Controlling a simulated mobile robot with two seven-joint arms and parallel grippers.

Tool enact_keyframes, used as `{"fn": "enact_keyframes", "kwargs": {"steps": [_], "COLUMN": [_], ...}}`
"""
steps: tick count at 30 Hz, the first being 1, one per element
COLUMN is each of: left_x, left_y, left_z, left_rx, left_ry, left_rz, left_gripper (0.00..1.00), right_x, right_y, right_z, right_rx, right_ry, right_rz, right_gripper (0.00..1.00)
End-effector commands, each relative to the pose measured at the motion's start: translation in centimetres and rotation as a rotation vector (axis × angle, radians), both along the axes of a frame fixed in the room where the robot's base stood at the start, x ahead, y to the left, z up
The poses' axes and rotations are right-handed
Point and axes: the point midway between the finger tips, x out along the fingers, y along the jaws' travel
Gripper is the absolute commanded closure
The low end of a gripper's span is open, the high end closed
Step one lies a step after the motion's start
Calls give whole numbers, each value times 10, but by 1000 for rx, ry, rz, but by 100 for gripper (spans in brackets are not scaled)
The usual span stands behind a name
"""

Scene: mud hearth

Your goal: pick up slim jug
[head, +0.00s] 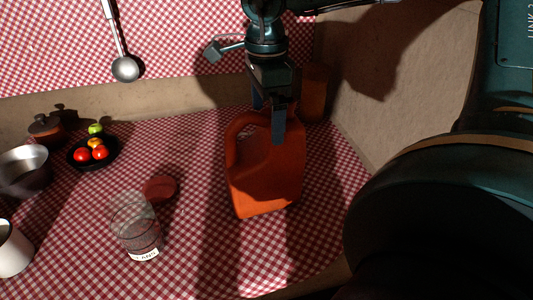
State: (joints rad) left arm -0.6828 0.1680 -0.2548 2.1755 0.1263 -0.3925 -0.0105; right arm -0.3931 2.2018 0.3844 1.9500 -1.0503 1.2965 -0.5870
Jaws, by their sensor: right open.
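The slim jug is most likely the orange jug (265,180), which stands on the red-and-white checked cloth in the middle of the head view. It has a loop handle on its upper left. My right gripper (268,120) comes down from above, over the top of the jug. Its fingers are open and point downward, with one finger in front of the jug's upper part. The jug's top is partly hidden behind the gripper, and I cannot tell whether the fingers touch it. My left gripper is not in view.
A clear glass jar (136,235) and a red lid (160,188) lie left of the jug. A black fruit plate (78,163), metal pot (25,170), white mug (12,250) and clay pot (46,130) are farther left. A brown container (315,92) stands behind. A wall (395,90) bounds the right.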

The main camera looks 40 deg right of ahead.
Motion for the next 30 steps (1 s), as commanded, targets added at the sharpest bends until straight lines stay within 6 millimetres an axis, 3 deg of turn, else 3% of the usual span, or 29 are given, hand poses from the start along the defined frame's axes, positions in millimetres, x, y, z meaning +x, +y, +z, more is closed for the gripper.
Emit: {"fn": "enact_keyframes", "kwargs": {"steps": [5, 13, 30], "left_x": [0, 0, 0], "left_y": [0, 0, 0], "left_z": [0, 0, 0], "left_rx": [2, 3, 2], "left_ry": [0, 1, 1], "left_rz": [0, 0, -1], "left_gripper": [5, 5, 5], "right_x": [0, 0, 0], "right_y": [0, 0, 0], "right_z": [-21, -23, -22], "right_rx": [1, 0, 0], "right_ry": [0, -1, -1], "right_rz": [1, 0, 1], "right_gripper": [0, 1, 47]}}
